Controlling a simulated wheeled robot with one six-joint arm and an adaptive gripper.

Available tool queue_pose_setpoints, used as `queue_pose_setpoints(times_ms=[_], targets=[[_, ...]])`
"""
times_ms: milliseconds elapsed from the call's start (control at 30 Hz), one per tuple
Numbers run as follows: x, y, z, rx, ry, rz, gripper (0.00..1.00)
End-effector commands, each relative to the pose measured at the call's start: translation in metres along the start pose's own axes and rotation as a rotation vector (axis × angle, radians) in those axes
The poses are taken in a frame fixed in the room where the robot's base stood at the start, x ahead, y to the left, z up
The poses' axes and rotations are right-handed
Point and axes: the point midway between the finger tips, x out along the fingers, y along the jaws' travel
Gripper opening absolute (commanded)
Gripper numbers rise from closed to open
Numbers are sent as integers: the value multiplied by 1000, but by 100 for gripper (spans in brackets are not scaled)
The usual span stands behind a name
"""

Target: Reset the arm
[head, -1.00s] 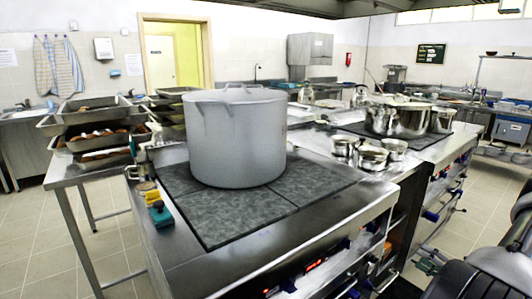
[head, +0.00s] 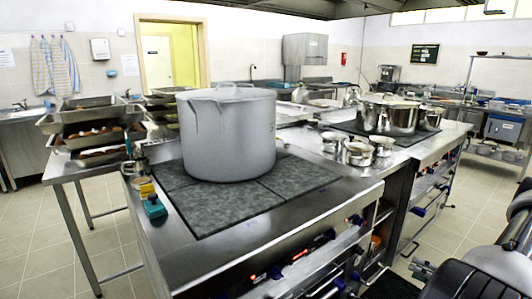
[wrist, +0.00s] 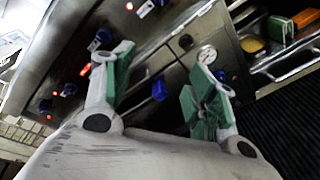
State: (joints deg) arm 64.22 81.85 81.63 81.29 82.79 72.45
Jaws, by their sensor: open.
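My gripper (wrist: 155,85) shows in the wrist view with its two green-padded fingers spread apart and nothing between them. It is in front of the cooker's control panel, with blue knobs and red lights behind the fingers. I cannot tell whether it touches the panel.
A large grey stockpot (head: 228,135) stands on the dark cooktop (head: 215,208). A yellow and a teal item (head: 155,207) lie by its left edge. Shiny pots (head: 387,116) stand further back. Stacked trays (head: 90,128) are at left. Open floor (head: 40,240) shows at lower left.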

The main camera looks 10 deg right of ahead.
Motion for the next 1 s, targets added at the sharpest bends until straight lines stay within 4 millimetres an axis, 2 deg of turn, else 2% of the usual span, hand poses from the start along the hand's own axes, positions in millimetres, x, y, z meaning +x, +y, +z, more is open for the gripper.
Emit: queue_pose_setpoints(times_ms=[100,200,333,467,567,800,1000], targets=[[-5,8,-36,-88,92,5,57],[-18,27,-59,-229,207,25,57],[-33,62,-71,-439,368,83,57],[-45,101,-72,-654,524,167,57],[-56,137,-67,-847,659,256,57],[-84,243,-45,-1381,1009,567,57],[-102,324,-28,-1779,1255,844,57]])
